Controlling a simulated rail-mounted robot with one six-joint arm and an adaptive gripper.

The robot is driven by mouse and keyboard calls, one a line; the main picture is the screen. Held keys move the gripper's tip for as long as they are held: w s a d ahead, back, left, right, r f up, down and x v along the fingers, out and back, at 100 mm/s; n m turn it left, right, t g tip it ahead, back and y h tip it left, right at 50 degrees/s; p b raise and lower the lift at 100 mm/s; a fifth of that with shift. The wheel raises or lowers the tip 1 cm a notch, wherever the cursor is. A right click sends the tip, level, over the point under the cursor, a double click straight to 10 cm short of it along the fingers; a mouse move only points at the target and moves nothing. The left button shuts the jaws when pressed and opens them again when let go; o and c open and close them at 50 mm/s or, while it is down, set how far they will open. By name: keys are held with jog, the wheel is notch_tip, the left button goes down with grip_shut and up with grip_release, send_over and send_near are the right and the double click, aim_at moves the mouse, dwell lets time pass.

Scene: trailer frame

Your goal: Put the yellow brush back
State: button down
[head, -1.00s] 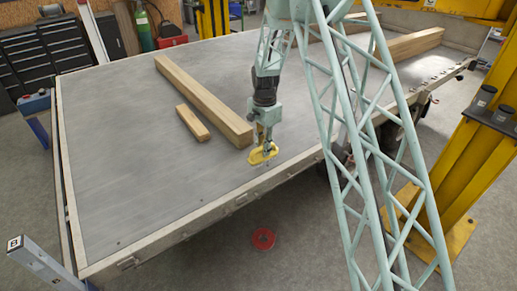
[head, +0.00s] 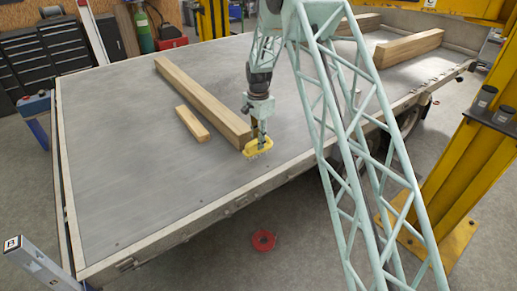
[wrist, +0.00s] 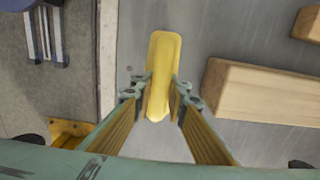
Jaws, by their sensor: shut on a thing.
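The yellow brush (head: 253,152) is at the near end of the long timber beam, over the trailer bed (head: 130,170). My gripper (head: 260,144) points down and is shut on the brush. In the wrist view the brush (wrist: 164,60) lies lengthwise between the two fingers of my gripper (wrist: 161,96), with its far end sticking out beyond them. I cannot tell whether its bristles touch the bed.
The long timber beam (head: 200,100) and a short timber block (head: 192,124) lie left of the brush. More timber (head: 410,47) lies at the back right. A red disc (head: 263,241) is on the floor. The left part of the bed is clear.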

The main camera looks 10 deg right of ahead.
jog(key=shift+f+b, duration=0.45)
jog(key=shift+f, duration=1.2)
jog(key=shift+f, duration=0.2)
jog(key=c, duration=2.6)
grip_release()
jog(key=shift+o, duration=0.2)
jog(key=shift+r, duration=0.2)
notch_tip(320, 180, up, 11)
jog(key=shift+f+p, duration=0.2)
jog(key=shift+p, duration=1)
jog(key=shift+r, duration=0.65)
jog(key=shift+r, duration=0.15)
